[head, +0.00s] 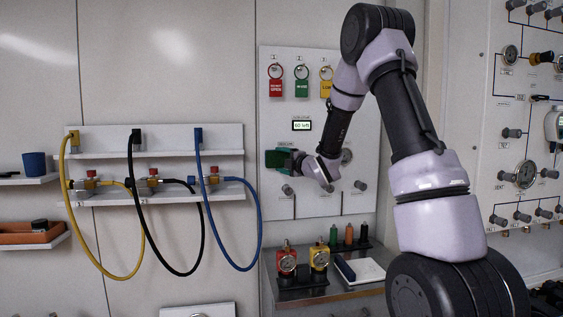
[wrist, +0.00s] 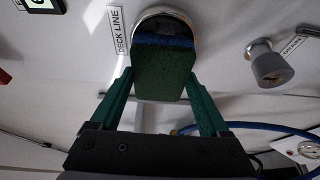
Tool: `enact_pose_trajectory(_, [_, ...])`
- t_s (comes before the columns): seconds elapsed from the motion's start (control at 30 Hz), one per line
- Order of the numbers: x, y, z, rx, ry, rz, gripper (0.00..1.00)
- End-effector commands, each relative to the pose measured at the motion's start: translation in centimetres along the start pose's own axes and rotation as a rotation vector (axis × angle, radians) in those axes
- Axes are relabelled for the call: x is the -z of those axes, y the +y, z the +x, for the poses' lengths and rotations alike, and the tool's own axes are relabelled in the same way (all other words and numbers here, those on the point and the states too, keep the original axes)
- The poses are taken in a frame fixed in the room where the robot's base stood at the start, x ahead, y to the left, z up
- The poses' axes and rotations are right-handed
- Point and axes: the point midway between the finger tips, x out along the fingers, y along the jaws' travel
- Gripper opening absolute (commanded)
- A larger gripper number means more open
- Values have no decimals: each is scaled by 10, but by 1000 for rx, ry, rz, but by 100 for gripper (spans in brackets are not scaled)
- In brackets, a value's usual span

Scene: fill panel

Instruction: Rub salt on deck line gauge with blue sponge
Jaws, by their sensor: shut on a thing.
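The blue sponge (wrist: 162,68) has a thick dark green layer towards me and a blue layer on its far side. My gripper (wrist: 160,82) is shut on it, with a green finger on each side. The deck line gauge (wrist: 178,12) is a round face with a pale rim, beside a "DECK LINE" label (wrist: 118,30). The sponge is in front of the gauge and covers most of it; I cannot tell whether they touch. No salt can be made out. In the head view the sponge (head: 275,159) is at the panel's left side, and the gauge is hidden.
A grey knob (wrist: 270,65) marked "DRAINS" sticks out right of the gauge. In the head view, coloured tags (head: 302,88) hang above a small display (head: 302,126) reading "60 left". Red and yellow gauge units (head: 287,262) and several small bottles (head: 349,235) stand on the cabinet below.

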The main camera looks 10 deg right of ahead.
Motion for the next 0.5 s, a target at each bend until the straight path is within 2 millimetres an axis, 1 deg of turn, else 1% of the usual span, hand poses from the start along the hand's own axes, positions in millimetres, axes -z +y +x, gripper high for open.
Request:
enact_pose_trajectory(0.17, [-6,0,-3,0,-2,0,35])
enact_pose_trajectory(0.5, [-30,0,-14,0,-1,0,35])
